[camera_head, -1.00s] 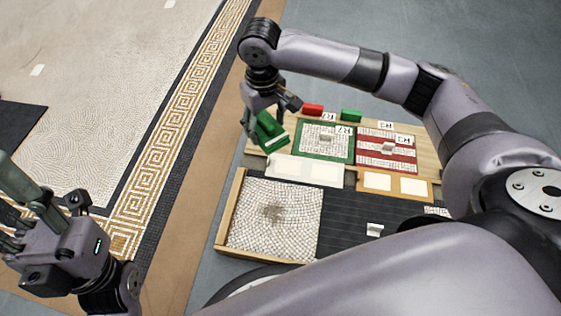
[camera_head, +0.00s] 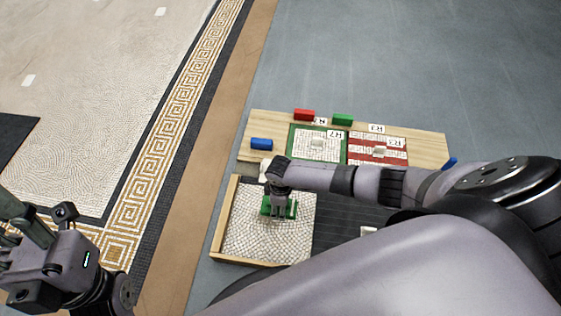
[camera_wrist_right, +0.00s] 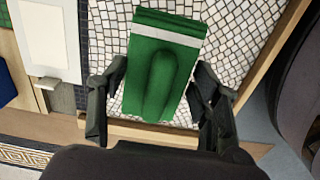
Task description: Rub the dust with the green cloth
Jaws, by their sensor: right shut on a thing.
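The green cloth (camera_head: 292,210), a green pad with a white stripe, is between the fingers of my right gripper (camera_head: 279,212). In the right wrist view the cloth (camera_wrist_right: 165,75) fills the space between both fingers. The gripper is over the white mosaic panel (camera_head: 245,235) in its wooden frame. The dust does not show; the cloth and gripper cover the middle of the panel. I cannot tell whether the cloth touches the tiles. My left gripper (camera_head: 22,235) is at the left edge, partly cut off, away from the panel.
Behind the panel, a wooden board (camera_head: 430,143) carries a green-bordered panel (camera_head: 317,145) and a red-striped panel (camera_head: 378,149). A red block (camera_head: 304,115), a green block (camera_head: 342,119) and a blue block (camera_head: 262,144) sit near them. My right arm hides part of the workspace.

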